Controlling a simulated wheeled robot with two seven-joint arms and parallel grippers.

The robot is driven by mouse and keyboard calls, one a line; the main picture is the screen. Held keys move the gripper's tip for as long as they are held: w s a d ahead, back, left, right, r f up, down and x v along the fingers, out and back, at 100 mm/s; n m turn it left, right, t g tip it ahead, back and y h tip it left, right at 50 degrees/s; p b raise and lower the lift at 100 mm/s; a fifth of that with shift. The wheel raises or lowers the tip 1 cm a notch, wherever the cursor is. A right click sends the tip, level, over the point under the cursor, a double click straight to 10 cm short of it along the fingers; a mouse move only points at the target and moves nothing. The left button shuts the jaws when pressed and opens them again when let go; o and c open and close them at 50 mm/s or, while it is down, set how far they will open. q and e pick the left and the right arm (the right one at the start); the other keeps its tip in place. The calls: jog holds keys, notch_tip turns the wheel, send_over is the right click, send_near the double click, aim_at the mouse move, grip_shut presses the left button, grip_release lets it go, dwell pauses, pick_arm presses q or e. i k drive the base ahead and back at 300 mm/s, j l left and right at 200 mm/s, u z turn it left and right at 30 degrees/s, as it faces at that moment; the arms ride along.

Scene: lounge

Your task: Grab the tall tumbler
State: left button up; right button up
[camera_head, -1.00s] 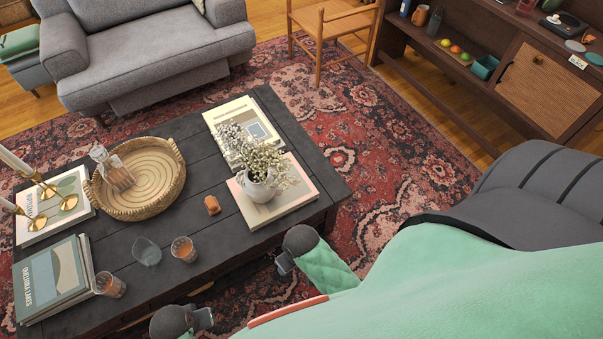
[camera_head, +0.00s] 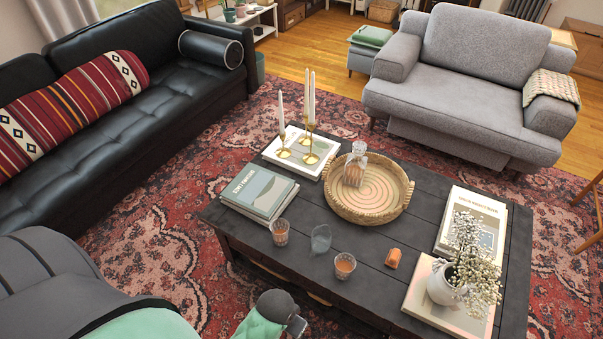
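On the dark wooden coffee table (camera_head: 425,209), a clear glass tumbler (camera_head: 280,232) stands upright beside the book stack. A shorter-looking glass with amber drink (camera_head: 345,266) stands to its right and nearer the front edge. A greyish see-through glass piece (camera_head: 321,239) is between them; its exact shape is hard to tell. My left gripper (camera_head: 297,325) is low at the bottom edge, in front of the table and apart from all the glasses. Its fingers are small and partly cut off, so their opening is unclear. My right gripper is out of view.
A woven tray (camera_head: 408,196) holds a decanter (camera_head: 355,165). Books (camera_head: 258,190), brass candlesticks (camera_head: 310,150), a small orange-brown object (camera_head: 393,258) and a flower vase (camera_head: 441,284) crowd the table. A black sofa (camera_head: 130,120) and grey armchair (camera_head: 450,95) stand behind.

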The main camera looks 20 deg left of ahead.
aim_at(280, 228)
jog(key=u, duration=0.95)
jog(key=j+z, duration=0.3)
jog(key=z, duration=0.15)
jog(key=j+z, duration=0.3)
jog(key=z, duration=0.15)
jog(key=k+j, duration=0.15)
jog(key=j, duration=0.25)
jog(key=k+j+z, duration=0.15)
jog(key=j, duration=0.25)
jog(key=k+j, duration=0.2)
jog(key=j, duration=0.2)
jog(key=k+j+z, duration=0.1)
jog(key=j, duration=0.25)
